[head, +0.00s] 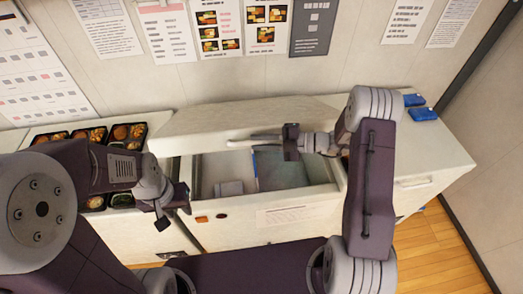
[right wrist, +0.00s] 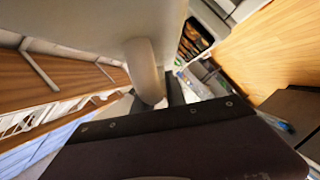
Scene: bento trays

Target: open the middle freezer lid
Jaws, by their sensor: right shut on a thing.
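The middle freezer lid (head: 215,120) is a pale panel, raised and tilted back toward the wall. Its light bar handle (head: 250,139) runs along its front edge. Below it the freezer opening shows an inside with a grey box (head: 229,187) and a bluish-grey area (head: 280,170). My right gripper (head: 291,141) is shut on the handle; in the right wrist view the handle (right wrist: 145,70) passes at the dark fingers. My left gripper (head: 174,208) is open and empty, in front of the freezer's left end, its fingers apart.
Several filled bento trays (head: 128,134) lie on the counter at left, partly behind my left arm. Two blue packs (head: 423,114) lie on the white top at right. Posters hang on the back wall (head: 350,60). Wooden floor (head: 440,255) is clear at lower right.

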